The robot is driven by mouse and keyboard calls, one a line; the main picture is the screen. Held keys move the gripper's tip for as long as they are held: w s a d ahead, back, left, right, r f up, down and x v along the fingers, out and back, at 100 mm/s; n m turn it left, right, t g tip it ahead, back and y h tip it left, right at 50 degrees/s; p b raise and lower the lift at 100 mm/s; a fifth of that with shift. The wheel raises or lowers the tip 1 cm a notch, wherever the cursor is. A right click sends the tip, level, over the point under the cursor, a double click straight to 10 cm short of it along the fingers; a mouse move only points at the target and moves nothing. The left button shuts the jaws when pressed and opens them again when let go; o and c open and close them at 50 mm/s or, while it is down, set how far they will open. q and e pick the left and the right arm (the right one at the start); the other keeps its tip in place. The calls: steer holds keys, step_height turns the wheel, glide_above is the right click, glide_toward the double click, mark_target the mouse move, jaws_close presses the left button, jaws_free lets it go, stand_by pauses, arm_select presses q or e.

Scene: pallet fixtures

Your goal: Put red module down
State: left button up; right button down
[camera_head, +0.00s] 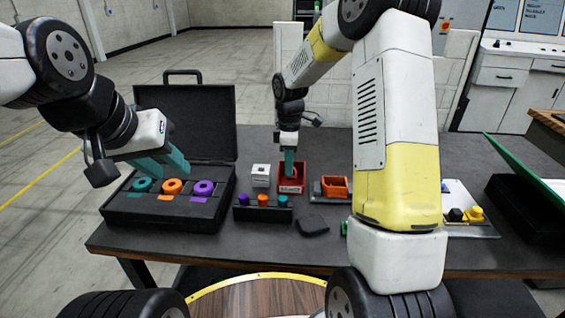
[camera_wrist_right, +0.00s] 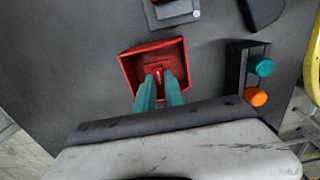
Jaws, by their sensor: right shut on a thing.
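The red module (camera_head: 291,189) is an open-topped red box with a pale label on its front, near the middle of the table. In the right wrist view the red module (camera_wrist_right: 128,68) shows sloping walls and a small red grip inside. My right gripper (camera_head: 289,168) points down into the box. Its teal fingers (camera_wrist_right: 158,84) are shut on the red module's inner grip. The module looks upright, at or just above the tabletop; I cannot tell whether it touches. My left gripper (camera_head: 163,167) is over the black case, its teal fingers apart and empty.
The open black case (camera_head: 165,211) holds teal, orange and purple rings. A white cube (camera_head: 261,175) and a black rack (camera_head: 262,214) with coloured knobs stand left of the module. An orange box (camera_head: 335,187) on a grey plate is close on the right. A dark pad (camera_head: 312,225) lies in front.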

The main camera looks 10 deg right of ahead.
steer(key=shift+f, duration=1.15)
steer(key=shift+f, duration=0.15)
steer(key=c, duration=1.4)
jaws_free()
steer(key=shift+c, duration=0.2)
